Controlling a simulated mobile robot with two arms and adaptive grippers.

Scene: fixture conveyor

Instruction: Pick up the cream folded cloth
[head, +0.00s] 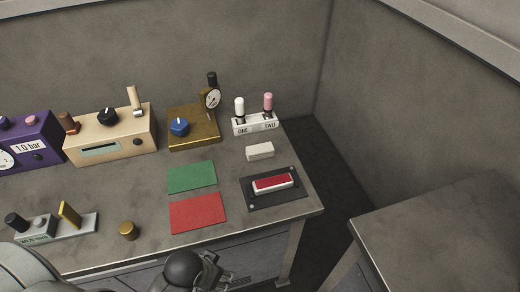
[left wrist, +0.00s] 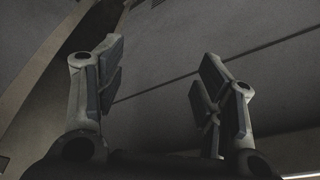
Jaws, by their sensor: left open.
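The cream folded cloth (head: 260,152) shows as a small pale block lying flat on the worktop, towards the right. It lies behind the dark tray and in front of the ONE/TWO unit. My left gripper (head: 222,275) is at the bottom of the head view, in front of the worktop's front edge and well apart from the cloth. In the left wrist view, the left gripper (left wrist: 160,80) has its fingers wide apart with nothing between them. The cloth does not show in that view. My right gripper is not in view.
A dark tray (head: 293,198) with a red-topped white block (head: 272,183) lies in front of the cloth. A green mat (head: 192,177) and red mat (head: 197,213) lie left. The ONE/TWO unit (head: 256,126) and brass gauge device (head: 194,140) stand behind. A brass knob (head: 128,231) stands near the front.

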